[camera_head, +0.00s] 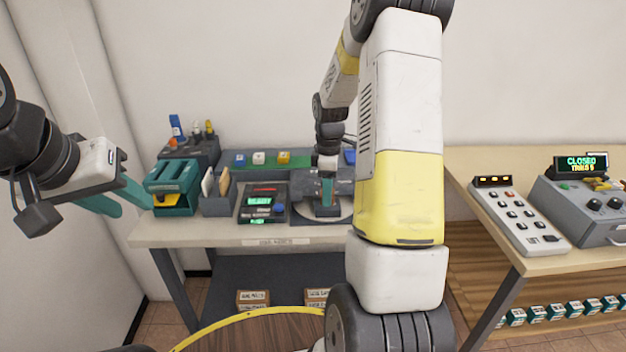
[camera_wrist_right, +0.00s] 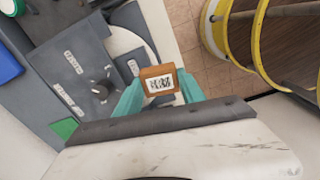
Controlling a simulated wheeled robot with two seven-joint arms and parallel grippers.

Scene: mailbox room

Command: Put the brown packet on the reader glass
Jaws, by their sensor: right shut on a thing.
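The brown packet (camera_wrist_right: 158,79) shows in the right wrist view, with a black-and-white code label facing the camera. My right gripper (camera_wrist_right: 158,90) is shut on it, with one teal finger on each side. In the head view my right gripper (camera_head: 327,190) is over the back table, above a pale round plate (camera_head: 343,213); the packet is not clear there. A dark device with green displays (camera_head: 262,204) stands just left of it; I cannot tell which surface is the reader glass. My left gripper (camera_head: 122,205) is open and empty at the left, off the table.
A teal holder (camera_head: 172,187), an upright file rack (camera_head: 216,192) and a grey knob panel (camera_wrist_right: 88,85) crowd the table (camera_head: 190,232). A second table at right carries a button box (camera_head: 519,214) and a "CLOSED" sign (camera_head: 581,164). My right arm hides the middle.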

